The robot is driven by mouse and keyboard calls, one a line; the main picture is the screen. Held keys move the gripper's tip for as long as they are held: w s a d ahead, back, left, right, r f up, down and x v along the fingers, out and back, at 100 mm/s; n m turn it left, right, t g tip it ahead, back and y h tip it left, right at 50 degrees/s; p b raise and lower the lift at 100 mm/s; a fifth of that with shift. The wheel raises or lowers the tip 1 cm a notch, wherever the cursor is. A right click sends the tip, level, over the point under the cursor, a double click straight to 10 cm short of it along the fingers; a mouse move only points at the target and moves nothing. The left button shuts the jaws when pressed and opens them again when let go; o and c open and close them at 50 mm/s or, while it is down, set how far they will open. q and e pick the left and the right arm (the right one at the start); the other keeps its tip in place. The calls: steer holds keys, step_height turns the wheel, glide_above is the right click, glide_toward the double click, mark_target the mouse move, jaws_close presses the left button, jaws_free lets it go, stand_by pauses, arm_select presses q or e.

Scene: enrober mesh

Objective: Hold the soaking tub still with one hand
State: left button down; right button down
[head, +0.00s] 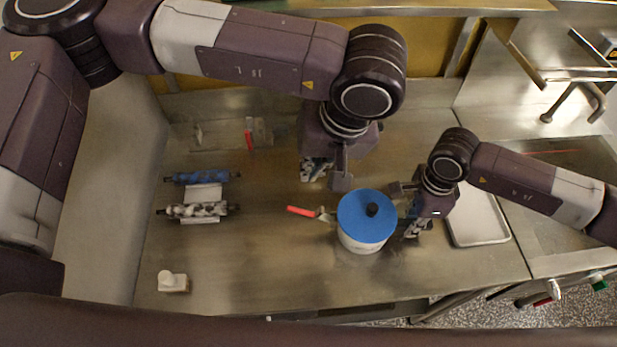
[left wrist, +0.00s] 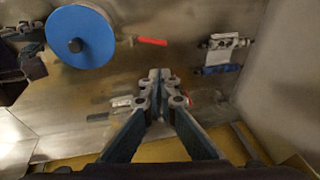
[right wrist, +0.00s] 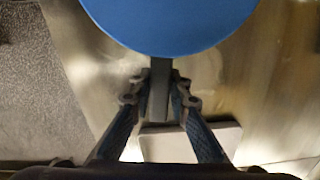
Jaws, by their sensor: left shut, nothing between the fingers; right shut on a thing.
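The soaking tub (head: 362,241) is a white round tub, upright on the steel counter, with a blue lid (head: 357,222) and a black knob (head: 372,209). The lid also shows in the left wrist view (left wrist: 88,25) and the right wrist view (right wrist: 165,35). My right gripper (head: 408,210) is at the tub's right side. In the right wrist view its fingers (right wrist: 160,88) are shut on a grey upright bar just under the lid's edge, seemingly the tub's handle. My left gripper (head: 338,180) is shut and empty, behind and left of the tub, apart from it; its fingertips show in the left wrist view (left wrist: 160,80).
A red-handled tool (head: 302,211) lies just left of the tub; another (head: 249,136) lies farther back. A blue roller (head: 203,177) and a spotted roller (head: 196,210) sit at left. A white block (head: 174,282) is front left. A metal tray (head: 486,238) lies at right. The front-middle counter is clear.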

stand_by(0.3)
steer(key=c, duration=1.7)
jaws_free()
steer(key=shift+c, duration=0.2)
steer(key=shift+r, duration=0.1)
